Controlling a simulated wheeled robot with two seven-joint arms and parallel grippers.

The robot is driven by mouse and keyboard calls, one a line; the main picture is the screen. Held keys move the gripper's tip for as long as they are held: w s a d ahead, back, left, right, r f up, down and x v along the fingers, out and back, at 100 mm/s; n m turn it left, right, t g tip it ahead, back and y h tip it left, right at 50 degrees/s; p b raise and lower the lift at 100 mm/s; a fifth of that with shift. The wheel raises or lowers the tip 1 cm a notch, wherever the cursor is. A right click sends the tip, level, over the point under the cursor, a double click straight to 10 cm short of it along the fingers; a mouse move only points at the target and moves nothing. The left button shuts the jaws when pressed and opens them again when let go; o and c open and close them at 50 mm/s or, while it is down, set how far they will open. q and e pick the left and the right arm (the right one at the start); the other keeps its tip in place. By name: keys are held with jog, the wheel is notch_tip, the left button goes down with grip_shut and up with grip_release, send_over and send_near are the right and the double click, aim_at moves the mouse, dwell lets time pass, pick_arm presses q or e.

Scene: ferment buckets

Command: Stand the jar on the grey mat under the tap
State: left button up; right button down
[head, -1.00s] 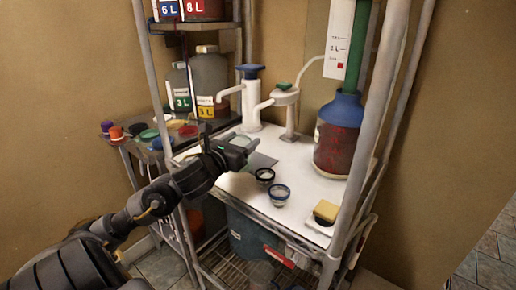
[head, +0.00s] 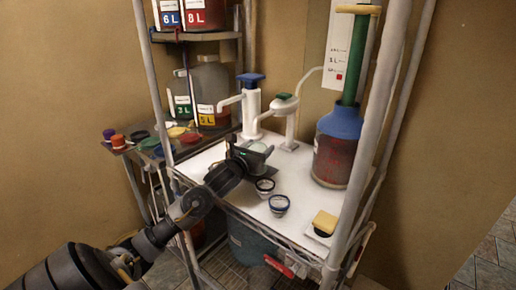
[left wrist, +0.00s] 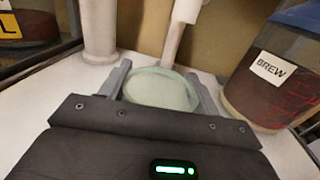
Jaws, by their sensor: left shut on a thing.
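My left gripper (head: 255,152) is shut on the jar (head: 261,145), a pale, clear vessel. In the left wrist view the jar (left wrist: 160,90) sits between the two grey fingers (left wrist: 160,88), its round rim showing. The grey mat (head: 271,171) is mostly hidden by my gripper and jar. The tap with the green top (head: 287,118) stands just behind the jar, its spout pointing left. A tap with a blue top (head: 251,105) stands to its left. I cannot tell whether the jar touches the mat. My right gripper is not in view.
A dark-rimmed cup (head: 264,187) and a blue-rimmed cup (head: 279,205) stand close in front of the gripper. A large blue-topped bottle (head: 336,150) is at right. A yellow sponge (head: 325,222) lies near the front. Rack posts (head: 372,120) bound the white shelf.

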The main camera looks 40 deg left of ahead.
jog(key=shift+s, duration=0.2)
pick_arm(q)
jog(key=shift+f+b, duration=0.2)
jog(key=shift+b, duration=0.1)
jog(key=o, duration=1.1)
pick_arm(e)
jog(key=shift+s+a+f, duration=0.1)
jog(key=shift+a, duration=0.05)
